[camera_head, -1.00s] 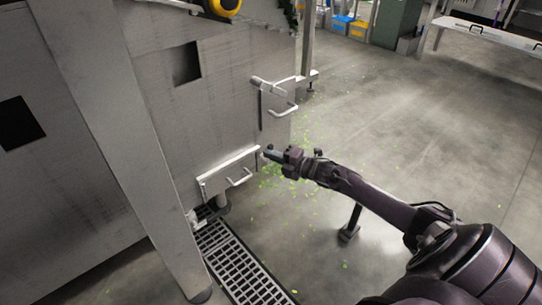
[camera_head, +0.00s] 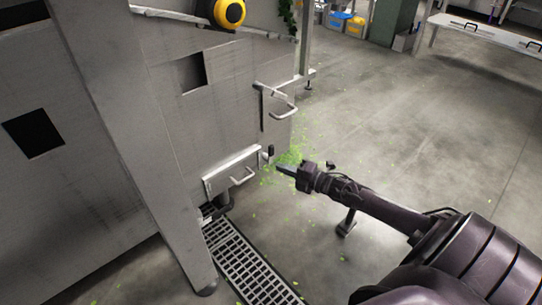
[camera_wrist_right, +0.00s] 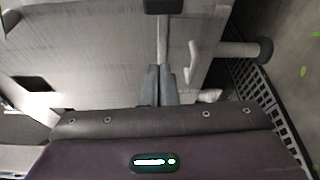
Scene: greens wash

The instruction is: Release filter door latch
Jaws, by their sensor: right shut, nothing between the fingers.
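The filter door (camera_head: 224,180) is a low metal flap with a pale bar handle (camera_head: 243,176) on the side of the large steel machine. It looks closed or nearly so. A small upright latch with a dark grip (camera_head: 270,150) stands at the door's right end. My right gripper (camera_head: 279,167) is shut and empty, just right of and below the latch, apart from it in the head view. In the right wrist view the shut fingers (camera_wrist_right: 159,72) point at the machine, beside the door handle (camera_wrist_right: 192,62). My left gripper is not in view.
A floor grate (camera_head: 250,265) runs below the door. A steel leg (camera_head: 150,150) stands left of it. A larger handle (camera_head: 280,100) sticks out above the door. Green leaf bits (camera_head: 293,155) lie on the floor behind my gripper. Open floor (camera_head: 430,130) lies to the right.

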